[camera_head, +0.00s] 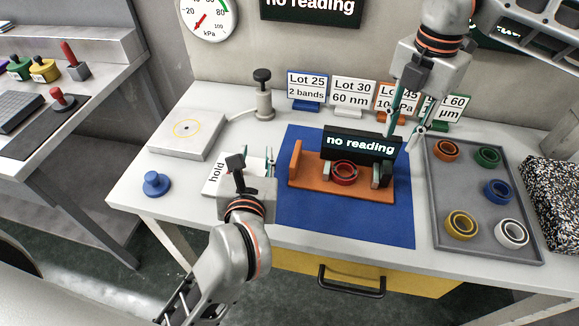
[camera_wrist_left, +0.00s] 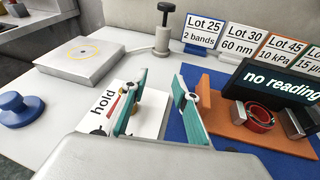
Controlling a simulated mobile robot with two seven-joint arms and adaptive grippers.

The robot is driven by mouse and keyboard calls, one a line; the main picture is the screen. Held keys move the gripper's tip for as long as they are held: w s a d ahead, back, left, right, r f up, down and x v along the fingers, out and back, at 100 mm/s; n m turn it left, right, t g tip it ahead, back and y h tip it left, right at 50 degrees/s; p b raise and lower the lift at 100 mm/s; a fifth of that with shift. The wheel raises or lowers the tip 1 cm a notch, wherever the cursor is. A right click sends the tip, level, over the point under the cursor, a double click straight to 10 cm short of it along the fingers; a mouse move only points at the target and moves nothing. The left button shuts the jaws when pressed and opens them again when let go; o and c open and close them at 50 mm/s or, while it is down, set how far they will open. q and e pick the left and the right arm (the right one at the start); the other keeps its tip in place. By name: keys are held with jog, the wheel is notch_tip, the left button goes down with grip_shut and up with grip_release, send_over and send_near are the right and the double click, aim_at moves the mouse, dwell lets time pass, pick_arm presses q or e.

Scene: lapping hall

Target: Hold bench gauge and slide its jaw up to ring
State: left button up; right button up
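The bench gauge (camera_head: 300,180) is an orange base on the blue mat, with a tall orange plate at its left end and a dark "no reading" display behind. A red ring (camera_head: 343,173) sits on it beside the left grey jaw. The right jaw (camera_head: 378,175) stands apart from the ring, with a gap between; the gap also shows in the left wrist view (camera_wrist_left: 296,123). My left gripper (camera_head: 258,160) is open and empty, left of the gauge over the white "hold" card. My right gripper (camera_head: 403,138) appears open, above and behind the gauge's right end.
A grey tray (camera_head: 432,205) with several coloured rings lies at right. Lot cards (camera_head: 352,93) stand along the back. A white plate with a yellow circle (camera_head: 187,128) and a blue knob (camera_head: 156,184) are at left. The front of the blue mat (camera_head: 340,225) is clear.

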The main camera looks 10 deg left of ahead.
aim_at(295, 157)
pick_arm(q)
jog(key=d+h, duration=0.1)
jog(key=d, duration=0.1)
jog(key=d+m+h, duration=0.1)
jog(key=d, duration=0.1)
jog(key=s+d, duration=0.1)
jog(key=d, duration=0.2)
jog(key=shift+d+m+g+h, duration=0.1)
jog(key=shift+m+g+h, duration=0.3)
jog(key=shift+d+f, duration=0.1)
jog(key=shift+d, duration=0.15)
jog(key=shift+d+f+h, duration=0.1)
jog(key=shift+h, duration=0.2)
jog(key=x, duration=0.7)
jog(key=shift+w+f, duration=0.1)
jog(key=shift+w, duration=0.05)
jog(key=shift+c, duration=0.3)
grip_shut()
pick_arm(e)
jog(key=shift+o, duration=0.8)
